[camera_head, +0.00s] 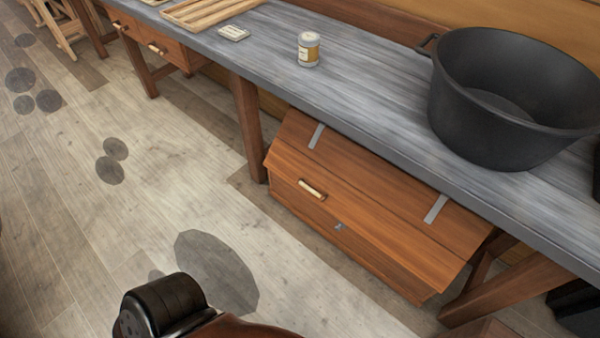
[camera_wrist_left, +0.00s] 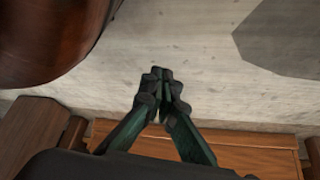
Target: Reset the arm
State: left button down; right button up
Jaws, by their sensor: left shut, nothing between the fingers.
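My left gripper (camera_wrist_left: 162,78) shows in the left wrist view with its dark green fingers together and nothing between them. It hangs over the pale wooden floor, apart from anything. A reddish-brown wooden surface (camera_wrist_left: 200,150) lies along the bottom of that view, beyond the gripper's base. In the head view part of an arm of mine (camera_head: 165,305) shows at the bottom, over the floor, but no gripper shows there. My right gripper is in neither view.
A long grey-topped workbench (camera_head: 380,110) crosses the head view. It bears a black pot (camera_head: 470,120), a labelled can (camera_head: 308,50), a small card-like item (camera_head: 233,33) and a wooden tray (camera_head: 205,16). A closed wooden chest (camera_head: 340,235) stands under it. The floor (camera_head: 190,180) at left is mostly clear.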

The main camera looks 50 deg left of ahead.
pick_arm(q)
jog(key=s+a+r+g+p, duration=0.2)
jog(key=s+r+p, duration=0.1)
jog(key=s+p, duration=0.5)
jog(key=s+a+r+g+y+p, duration=0.1)
jog(key=s+a+r+g+p, duration=0.2)
jog(key=s+p, duration=0.5)
jog(key=shift+s+r+n+p, duration=0.3)
jog(key=shift+r+p, duration=0.1)
jog(key=shift+p, duration=0.35)
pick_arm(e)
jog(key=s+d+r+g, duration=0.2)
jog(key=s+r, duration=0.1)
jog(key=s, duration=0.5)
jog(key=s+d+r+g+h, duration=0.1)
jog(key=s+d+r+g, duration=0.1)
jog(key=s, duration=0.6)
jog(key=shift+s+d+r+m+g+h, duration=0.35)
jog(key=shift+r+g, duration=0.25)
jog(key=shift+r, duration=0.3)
